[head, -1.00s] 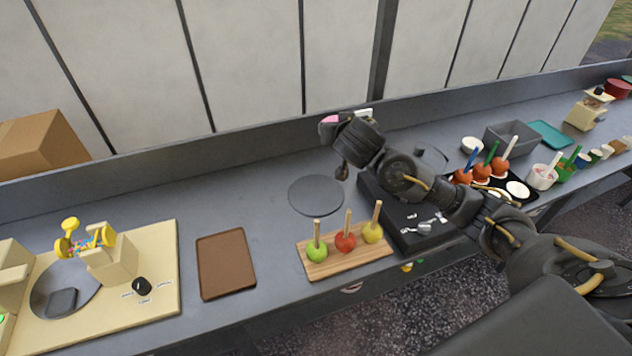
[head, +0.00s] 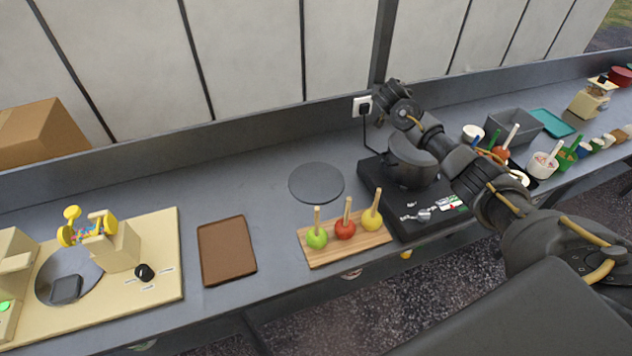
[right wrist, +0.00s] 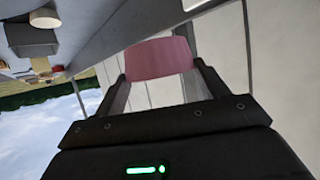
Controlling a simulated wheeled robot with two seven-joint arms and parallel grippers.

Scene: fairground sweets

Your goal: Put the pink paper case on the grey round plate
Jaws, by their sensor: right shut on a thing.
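The pink paper case (right wrist: 158,56) is between the fingers of my right gripper (right wrist: 160,68) in the right wrist view, and the gripper is shut on it. In the head view my right wrist (head: 392,95) is near the back wall, above and behind the dark pot; the case and the fingertips cannot be made out there. The grey round plate (head: 316,182) lies flat and empty on the counter, to the left of the wrist. My left gripper is not in view.
A dark pot (head: 411,160) stands on a black hob (head: 372,184) right of the plate. A wooden board (head: 318,259) with three apples on sticks is in front. A brown tray (head: 226,250) lies to the left.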

